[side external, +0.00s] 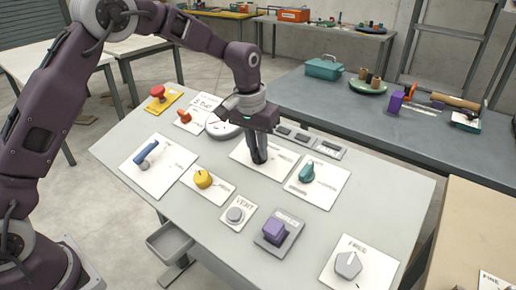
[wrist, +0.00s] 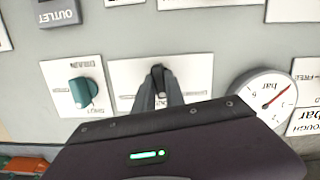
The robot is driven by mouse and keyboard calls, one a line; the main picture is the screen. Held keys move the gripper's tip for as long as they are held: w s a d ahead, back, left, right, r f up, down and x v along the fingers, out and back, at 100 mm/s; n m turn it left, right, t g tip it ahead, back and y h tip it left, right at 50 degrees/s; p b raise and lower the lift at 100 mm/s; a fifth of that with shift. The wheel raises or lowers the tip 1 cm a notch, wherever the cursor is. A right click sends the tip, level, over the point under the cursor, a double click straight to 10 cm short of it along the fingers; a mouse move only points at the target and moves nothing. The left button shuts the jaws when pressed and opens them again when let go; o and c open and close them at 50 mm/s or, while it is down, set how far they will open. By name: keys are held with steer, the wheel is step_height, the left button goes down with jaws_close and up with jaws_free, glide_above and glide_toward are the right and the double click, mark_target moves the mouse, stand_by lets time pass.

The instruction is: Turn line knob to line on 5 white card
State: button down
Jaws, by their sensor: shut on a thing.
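A white card (side external: 283,168) lies in the middle of the grey bench, with a dark knob mostly hidden by my fingers. My gripper (side external: 259,158) points down over this card and is shut on the knob. In the wrist view the dark knob (wrist: 159,73) shows between my fingertips on the white card (wrist: 194,70). The card carries small printed marks to both sides of the knob, too small to read. The knob's exact pointing is hard to tell.
A teal knob (side external: 307,172) on its own card stands close on the right, and a round gauge (side external: 220,129) on the left. A yellow knob (side external: 202,178), a VENT button (side external: 235,215) and a purple block (side external: 273,231) stand nearer the front.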

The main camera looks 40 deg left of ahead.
mark_target(256, 154)
steer(key=shift+m, duration=0.6)
steer(key=c, duration=1.4)
jaws_free()
steer(key=r, duration=0.4)
steer(key=s+r, duration=0.1)
steer(key=r, duration=0.2)
